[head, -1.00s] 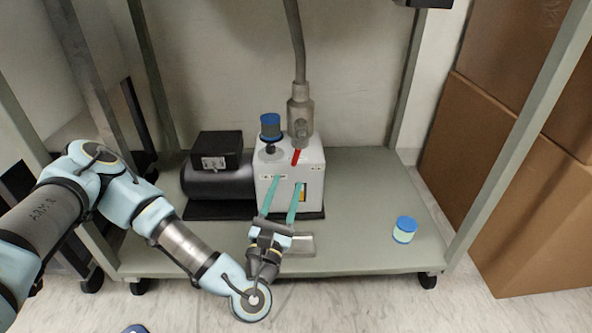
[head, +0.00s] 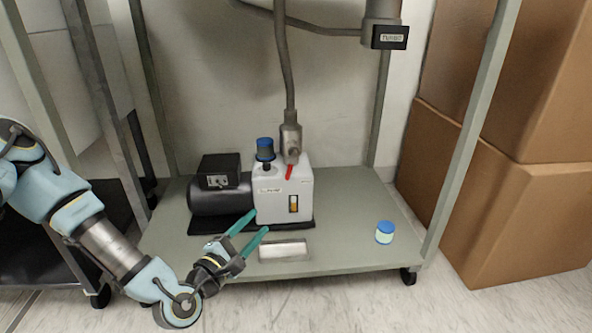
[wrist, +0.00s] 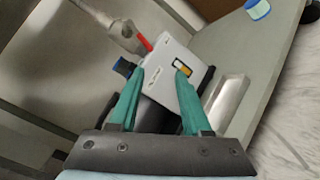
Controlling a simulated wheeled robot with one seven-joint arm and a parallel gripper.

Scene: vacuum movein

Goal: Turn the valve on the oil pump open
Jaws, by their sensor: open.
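The oil pump (head: 270,205) is a white box with a black motor on its left, on the low shelf. It also shows in the wrist view (wrist: 172,88). The valve is the grey metal fitting (head: 291,140) on top of the pump, with a red handle (head: 289,172) angled down at its base. The red handle also shows in the wrist view (wrist: 145,42), beyond my fingers. My gripper (head: 260,222) is open and empty, its green fingers in front of and below the pump's lower left. It is apart from the red handle.
A blue-capped filter (head: 265,149) stands on the pump left of the valve. A blue-lidded jar (head: 384,232) sits on the shelf at right. A metal plate (head: 284,250) lies on the front of the shelf (head: 345,255). Shelf posts and cardboard boxes (head: 455,180) bound the right side.

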